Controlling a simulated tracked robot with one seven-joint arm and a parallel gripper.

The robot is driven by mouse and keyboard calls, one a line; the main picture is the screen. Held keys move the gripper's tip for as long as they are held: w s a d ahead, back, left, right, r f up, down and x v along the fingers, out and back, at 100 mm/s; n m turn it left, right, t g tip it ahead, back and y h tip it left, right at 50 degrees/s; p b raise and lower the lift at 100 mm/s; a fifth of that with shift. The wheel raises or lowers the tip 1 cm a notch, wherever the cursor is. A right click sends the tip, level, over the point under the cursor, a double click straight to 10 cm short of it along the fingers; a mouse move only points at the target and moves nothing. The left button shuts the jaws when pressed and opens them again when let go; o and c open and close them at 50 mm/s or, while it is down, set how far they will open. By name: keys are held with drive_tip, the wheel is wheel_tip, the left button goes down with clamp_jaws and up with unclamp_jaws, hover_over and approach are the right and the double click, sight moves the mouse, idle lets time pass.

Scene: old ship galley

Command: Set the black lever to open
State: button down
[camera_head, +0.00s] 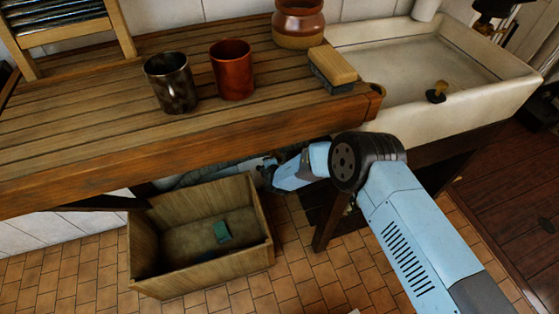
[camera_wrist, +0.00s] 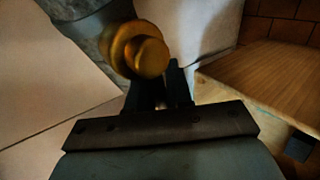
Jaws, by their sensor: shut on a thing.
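My gripper (camera_wrist: 160,88) reaches under the wooden counter; in the wrist view its dark fingers are close together at a brass valve fitting (camera_wrist: 150,56). The fitting has a round brass end and sits on a grey pipe (camera_wrist: 88,22). The fingers are shut on a dark part just below the brass, which I take to be the black lever; it is mostly hidden between the fingers and in shadow, so its angle cannot be read. In the head view the counter edge and my arm hide the lever and the fingertips.
The wooden counter (camera_head: 110,165) overhangs my arm. It holds a dark metal mug (camera_head: 170,85), a red mug (camera_head: 232,72), a jar (camera_head: 298,22) and a brush (camera_head: 333,66). A sink (camera_head: 440,60) stands right. A wooden crate (camera_head: 200,277) with a green item sits below, left of my arm.

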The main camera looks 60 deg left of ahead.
drive_tip(key=shift+s+a+r, duration=0.15)
drive_tip(key=shift+s+r, duration=0.05)
drive_tip(key=shift+s, duration=0.6)
drive_tip(key=c, duration=1.4)
unclamp_jaws()
drive_tip(key=shift+o, duration=1.4)
drive_tip(key=shift+f, duration=0.1)
drive_tip(key=shift+w, duration=0.2)
